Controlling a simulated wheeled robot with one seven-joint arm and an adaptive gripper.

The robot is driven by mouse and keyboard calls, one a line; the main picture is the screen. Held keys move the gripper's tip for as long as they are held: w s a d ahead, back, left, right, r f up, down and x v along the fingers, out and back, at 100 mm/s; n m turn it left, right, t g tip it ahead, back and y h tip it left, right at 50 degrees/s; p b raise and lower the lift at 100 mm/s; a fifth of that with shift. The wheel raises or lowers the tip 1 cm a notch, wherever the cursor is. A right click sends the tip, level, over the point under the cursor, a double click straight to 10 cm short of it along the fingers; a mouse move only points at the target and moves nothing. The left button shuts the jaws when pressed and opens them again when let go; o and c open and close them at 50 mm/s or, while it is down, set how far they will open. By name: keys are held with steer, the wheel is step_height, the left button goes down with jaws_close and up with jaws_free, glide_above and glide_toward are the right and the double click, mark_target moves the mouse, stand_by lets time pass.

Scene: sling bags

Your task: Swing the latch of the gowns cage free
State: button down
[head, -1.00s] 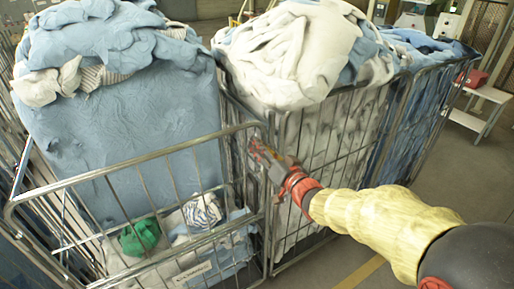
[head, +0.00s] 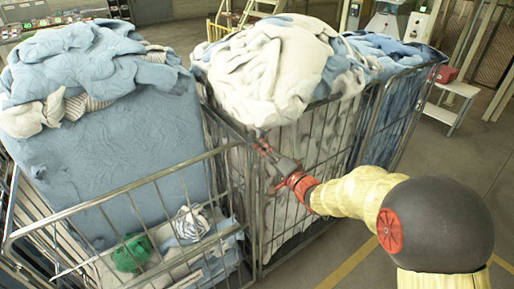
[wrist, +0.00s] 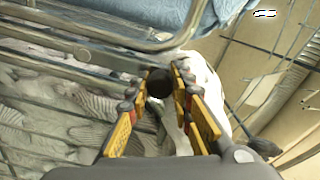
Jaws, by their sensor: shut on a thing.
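The near left wire cage (head: 120,197) has a lowered front and holds a tall blue padded bundle with cloths in front. I cannot read a name on it. My gripper (head: 262,148) is at this cage's right front corner, beside the neighbouring cage. In the wrist view, my gripper (wrist: 158,84) has its yellow-and-black fingers on both sides of a dark round piece, which looks like the latch's knob (wrist: 159,83). It is shut on this piece, just below a metal rail (wrist: 90,38). The rest of the latch is hidden by the fingers and too small in the head view.
A middle cage (head: 318,150) piled with white and blue cloth stands close to the right, and another cage of blue cloth (head: 395,110) stands behind it. A white step stool (head: 450,105) is at the right. Open floor lies at right.

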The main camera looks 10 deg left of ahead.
steer(key=shift+w+d+m, duration=0.15)
steer(key=shift+d+m, duration=0.05)
steer(key=shift+m, duration=0.1)
steer(key=c, duration=1.7)
jaws_free()
steer(key=shift+o, duration=0.7)
steer(key=v, duration=1.2)
steer(key=shift+w, duration=0.1)
